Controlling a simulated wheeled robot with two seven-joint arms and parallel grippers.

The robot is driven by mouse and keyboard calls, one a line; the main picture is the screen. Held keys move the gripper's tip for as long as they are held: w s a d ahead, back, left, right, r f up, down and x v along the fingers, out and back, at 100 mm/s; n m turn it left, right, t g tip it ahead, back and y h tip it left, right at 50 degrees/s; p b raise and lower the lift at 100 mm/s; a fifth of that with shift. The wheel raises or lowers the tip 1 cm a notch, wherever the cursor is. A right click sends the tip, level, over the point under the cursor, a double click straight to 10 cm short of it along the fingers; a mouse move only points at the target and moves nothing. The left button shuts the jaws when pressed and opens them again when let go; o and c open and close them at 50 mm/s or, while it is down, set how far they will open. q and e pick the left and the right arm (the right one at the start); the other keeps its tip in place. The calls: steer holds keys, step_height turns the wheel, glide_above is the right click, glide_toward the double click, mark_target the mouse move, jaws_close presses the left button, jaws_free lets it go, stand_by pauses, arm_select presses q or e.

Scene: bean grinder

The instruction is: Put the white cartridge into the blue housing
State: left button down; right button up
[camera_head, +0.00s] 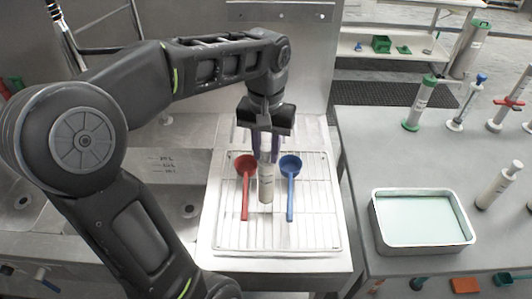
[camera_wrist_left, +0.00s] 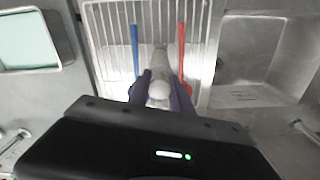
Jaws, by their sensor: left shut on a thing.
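My left gripper (camera_head: 265,150) is shut on the white cartridge (camera_head: 266,186), a pale upright cylinder with faint dark print. It holds the cartridge over the wire rack, between a red scoop and a blue scoop; whether its lower end touches the rack I cannot tell. My right gripper is not in view.
The red scoop (camera_head: 245,187) and blue scoop (camera_head: 290,187) lie on the wire rack (camera_head: 316,225). The right table holds a metal tray (camera_head: 425,249), a green-topped tool (camera_head: 420,104), a red-handled tool (camera_head: 511,98) and a pump bottle (camera_head: 497,187). The table's near middle is clear.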

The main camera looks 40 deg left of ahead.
arm_select(q)
steer(key=shift+f, duration=0.7)
steer(key=shift+f, duration=0.25)
steer(key=c, duration=1.1)
jaws_free()
steer(key=shift+r, duration=0.1)
steer(key=shift+c, duration=0.2)
step_height(320, 180, up, 8)
steer(key=shift+f+p, duration=0.1)
steer(key=shift+p, duration=0.4)
steer(key=shift+o, duration=0.4)
